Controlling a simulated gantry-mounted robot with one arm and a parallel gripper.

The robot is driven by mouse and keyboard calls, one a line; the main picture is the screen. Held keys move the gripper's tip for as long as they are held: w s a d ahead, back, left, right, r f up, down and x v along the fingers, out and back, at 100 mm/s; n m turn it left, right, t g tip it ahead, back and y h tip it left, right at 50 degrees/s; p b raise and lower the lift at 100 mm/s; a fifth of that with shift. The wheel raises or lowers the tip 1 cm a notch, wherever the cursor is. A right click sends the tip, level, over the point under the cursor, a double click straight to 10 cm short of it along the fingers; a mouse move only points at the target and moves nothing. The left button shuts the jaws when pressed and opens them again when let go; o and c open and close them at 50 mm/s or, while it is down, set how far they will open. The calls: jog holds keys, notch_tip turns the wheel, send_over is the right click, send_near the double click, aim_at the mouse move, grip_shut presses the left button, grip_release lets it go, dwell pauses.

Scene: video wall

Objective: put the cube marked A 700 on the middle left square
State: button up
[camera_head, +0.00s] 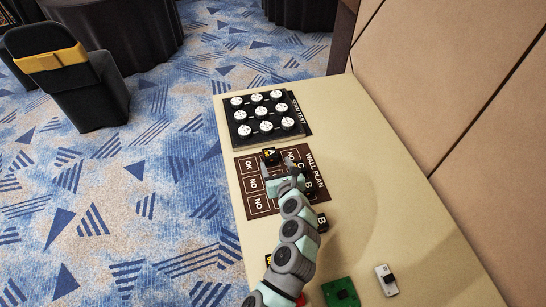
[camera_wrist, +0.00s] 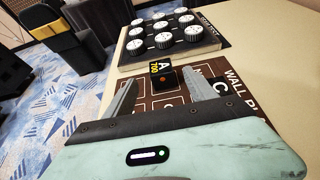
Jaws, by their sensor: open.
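The black cube marked A 700 (camera_head: 271,155), with a yellow 700 label, stands upright on the brown wall plan board (camera_head: 256,187). It is at the middle of the board's far row, between an OK and a NO square; read along the board's lettering, this is the middle left square. My gripper (camera_head: 277,168) is open at the cube's near side. In the wrist view the cube (camera_wrist: 162,76) is centred between the two spread fingertips, with gaps on both sides. Whether the tips still overlap its sides is unclear. The gripper hides part of the board.
A cube marked C (camera_wrist: 220,86) is close to the right finger. A black panel with white knobs (camera_head: 266,112) lies beyond the board. A green circuit board (camera_head: 340,292) and white device (camera_head: 386,280) lie nearer. The table's right side is clear.

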jog(key=shift+v, duration=1.45)
